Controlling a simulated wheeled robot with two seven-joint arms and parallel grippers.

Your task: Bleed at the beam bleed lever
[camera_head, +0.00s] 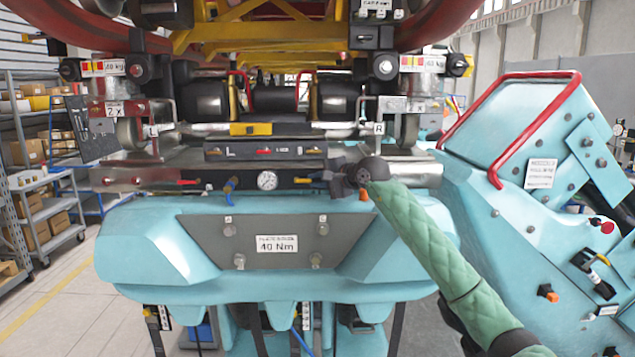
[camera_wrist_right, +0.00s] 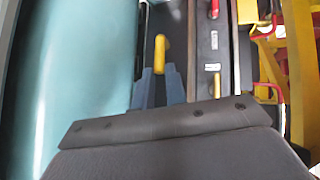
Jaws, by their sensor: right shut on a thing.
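My right arm comes in from the lower right in the head view, and its dark gripper (camera_head: 338,178) is at the right end of the beam's control row. In the right wrist view my right gripper (camera_wrist_right: 158,88) has its two blue fingers close on either side of a yellow lever handle (camera_wrist_right: 161,50), shut on it. The handle's tip sticks out beyond the fingers. Its base and any label by it are hidden or too small to read. In the head view my gripper and hand cover most of this spot. My left gripper is not in view.
A round gauge (camera_head: 267,180), a blue lever (camera_head: 230,185) and a red lever (camera_head: 190,181) sit left of my gripper. A dark strip of small levers (camera_head: 238,152) runs just above. A teal cabinet with a red rail (camera_head: 537,128) stands at right. Shelves are at far left.

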